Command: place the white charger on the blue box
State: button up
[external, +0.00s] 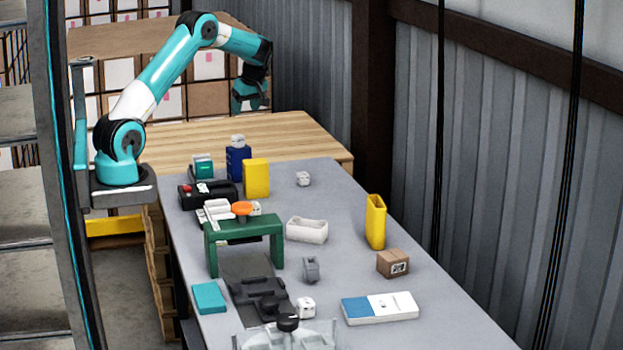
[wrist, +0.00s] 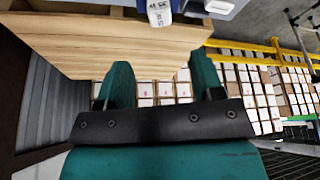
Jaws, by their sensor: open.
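A dark blue upright box (external: 238,164) stands at the far left part of the grey table. A small white block that looks like the white charger (external: 237,141) rests on top of it. In the wrist view the white charger (wrist: 160,14) shows at the top edge, with a little of the blue box (wrist: 175,5) beside it. My gripper (external: 251,106) is raised behind the blue box, apart from it and the charger. In the wrist view my gripper (wrist: 163,82) has its fingers spread with nothing between them.
Similar small white blocks stand at the back (external: 303,179) and front (external: 306,307) of the grey table (external: 340,210). A yellow box (external: 256,178) stands right beside the blue box. A wooden table (external: 300,137) lies behind; its visible top is mostly clear.

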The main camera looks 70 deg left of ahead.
jog(key=s+d+r+m+t, duration=0.1)
jog(key=s+d+r+m, duration=0.7)
jog(key=d, duration=0.5)
jog(key=s+d+m, duration=0.7)
jog(key=s+d, duration=0.4)
jog(key=s, duration=0.4)
jog(key=shift+s+r+m+t, duration=0.25)
jog(key=shift+s+m+t, duration=0.05)
jog(key=shift+s+t, duration=0.1)
